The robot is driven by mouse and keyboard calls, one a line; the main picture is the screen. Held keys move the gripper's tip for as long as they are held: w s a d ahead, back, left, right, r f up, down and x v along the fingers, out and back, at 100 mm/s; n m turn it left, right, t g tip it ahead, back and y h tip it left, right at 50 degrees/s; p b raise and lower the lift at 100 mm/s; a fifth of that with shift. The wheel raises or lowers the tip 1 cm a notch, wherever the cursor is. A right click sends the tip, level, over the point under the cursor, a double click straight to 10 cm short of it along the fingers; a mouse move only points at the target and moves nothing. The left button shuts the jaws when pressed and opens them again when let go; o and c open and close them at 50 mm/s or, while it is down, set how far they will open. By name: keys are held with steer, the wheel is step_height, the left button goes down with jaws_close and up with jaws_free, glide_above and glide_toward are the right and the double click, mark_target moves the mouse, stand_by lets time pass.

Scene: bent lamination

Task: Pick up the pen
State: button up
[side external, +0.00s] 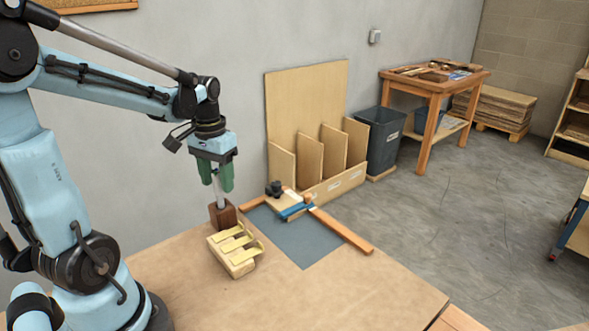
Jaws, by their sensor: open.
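A pale, slender upright object, which looks like the pen (219,198), stands in a small dark brown wooden block (223,217) on the workbench. My gripper (216,187) points down directly above the block. Its green fingers are open, one on each side of the upper part of the pen in this view. Whether either finger touches the pen cannot be told. The lower end of the pen is hidden in or behind the block.
A light wooden piece with yellowish curved strips (236,247) sits close in front of the block. A dark mat (310,247) with wooden bars and a blue-and-black tool (292,211) lies to the right. The workbench front (330,295) is clear.

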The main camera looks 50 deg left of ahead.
steer(key=shift+f, duration=1.15)
steer(key=c, duration=0.9)
steer(key=shift+r, duration=0.15)
